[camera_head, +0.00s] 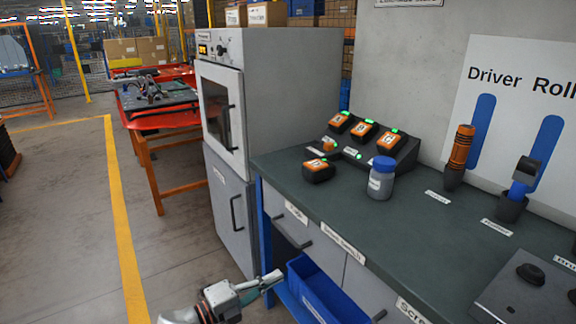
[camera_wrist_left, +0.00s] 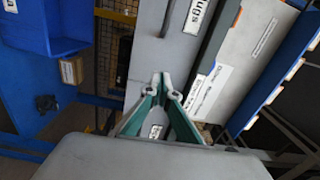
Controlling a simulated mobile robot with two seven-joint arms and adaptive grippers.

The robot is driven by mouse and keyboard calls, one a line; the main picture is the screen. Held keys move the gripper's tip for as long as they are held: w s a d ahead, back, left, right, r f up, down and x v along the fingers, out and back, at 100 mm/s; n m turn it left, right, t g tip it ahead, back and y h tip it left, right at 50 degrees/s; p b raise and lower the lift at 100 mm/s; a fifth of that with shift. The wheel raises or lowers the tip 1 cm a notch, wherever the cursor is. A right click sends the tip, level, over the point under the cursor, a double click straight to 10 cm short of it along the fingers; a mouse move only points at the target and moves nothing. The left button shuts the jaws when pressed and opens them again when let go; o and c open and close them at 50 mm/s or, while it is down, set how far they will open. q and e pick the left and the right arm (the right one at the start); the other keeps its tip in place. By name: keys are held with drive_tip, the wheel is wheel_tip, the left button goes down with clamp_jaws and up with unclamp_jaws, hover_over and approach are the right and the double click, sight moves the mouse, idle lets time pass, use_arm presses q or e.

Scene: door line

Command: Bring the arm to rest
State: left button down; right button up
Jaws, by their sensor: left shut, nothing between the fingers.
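My left gripper (camera_head: 268,281) is at the bottom middle of the head view, low in front of the workbench's left end and left of the blue bin. Its fingers also show in the left wrist view (camera_wrist_left: 159,82), with the tips together and nothing between them. In the wrist view a grey drawer front with a label lies beyond the fingertips; I cannot tell whether they touch it. My right gripper is in neither view.
A dark-topped workbench (camera_head: 345,211) holds a charger with orange battery packs (camera_head: 362,131), a jar (camera_head: 381,178) and drivers in holders. A blue bin (camera_head: 322,292) sits below. A grey oven cabinet (camera_head: 285,85) stands behind.

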use_arm(q)
drive_tip(key=s+a+f+n+y+p, duration=0.3)
drive_tip(key=s+n, duration=0.5)
drive_tip(key=s, duration=0.3)
drive_tip(key=s+a+f+n+y+p, duration=0.3)
drive_tip(key=s+a+n+y, duration=0.2)
drive_tip(key=s, duration=0.5)
drive_tip(key=s+a+f+n+y+p, duration=0.3)
drive_tip(key=s+a+n, duration=0.4)
drive_tip(key=s+n, duration=0.4)
drive_tip(key=shift+s+a+f+y, duration=0.4)
drive_tip(key=shift+f+y, duration=0.1)
drive_tip(key=shift+y, duration=0.1)
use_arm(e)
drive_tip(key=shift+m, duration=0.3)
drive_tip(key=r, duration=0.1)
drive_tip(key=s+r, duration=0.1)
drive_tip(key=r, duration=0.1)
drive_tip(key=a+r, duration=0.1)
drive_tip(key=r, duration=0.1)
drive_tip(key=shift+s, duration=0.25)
